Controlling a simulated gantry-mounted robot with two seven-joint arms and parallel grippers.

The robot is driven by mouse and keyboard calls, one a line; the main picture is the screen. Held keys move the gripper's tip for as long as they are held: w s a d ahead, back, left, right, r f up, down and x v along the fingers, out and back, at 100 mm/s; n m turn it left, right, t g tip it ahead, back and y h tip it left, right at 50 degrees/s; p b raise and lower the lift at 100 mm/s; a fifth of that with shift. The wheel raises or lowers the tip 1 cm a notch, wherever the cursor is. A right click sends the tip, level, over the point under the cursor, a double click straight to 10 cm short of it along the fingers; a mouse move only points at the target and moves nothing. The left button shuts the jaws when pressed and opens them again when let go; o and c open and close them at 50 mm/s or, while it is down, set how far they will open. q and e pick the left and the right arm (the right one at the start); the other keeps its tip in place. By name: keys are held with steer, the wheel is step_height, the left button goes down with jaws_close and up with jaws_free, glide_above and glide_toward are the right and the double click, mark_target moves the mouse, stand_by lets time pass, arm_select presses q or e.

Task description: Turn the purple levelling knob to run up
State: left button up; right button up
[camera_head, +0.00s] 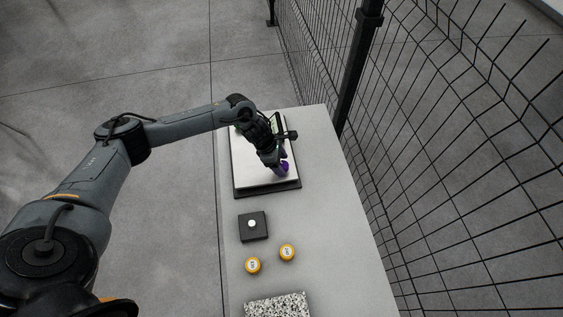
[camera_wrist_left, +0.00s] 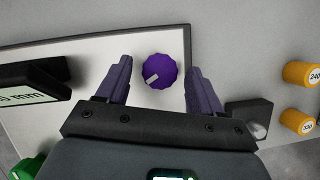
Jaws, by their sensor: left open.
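The purple levelling knob (camera_wrist_left: 160,71) shows in the left wrist view, with a pale pointer mark toward its lower left. It sits on a white plate with a dark rim (camera_head: 250,175), and in the head view part of the knob (camera_head: 284,168) shows beside my gripper. My left gripper (camera_wrist_left: 158,88) is open, with one purple-grey finger on each side of the knob and visible gaps to both. It also shows in the head view (camera_head: 277,164), over the plate. Contact with the knob is not seen. My right gripper is not in view.
A black block with a white button (camera_head: 252,224) and two orange weights (camera_head: 253,265) (camera_head: 287,252) stand nearer on the bench. A speckled slab (camera_head: 278,306) lies at the near end. A dark display (camera_wrist_left: 35,90) and a green part (camera_wrist_left: 28,168) show in the wrist view. A mesh fence (camera_head: 400,150) runs along the right.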

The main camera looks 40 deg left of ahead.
arm_select(q)
steer(key=shift+d+f, duration=0.1)
steer(key=shift+f, duration=0.2)
steer(key=shift+c, duration=0.2)
steer(key=c, duration=1)
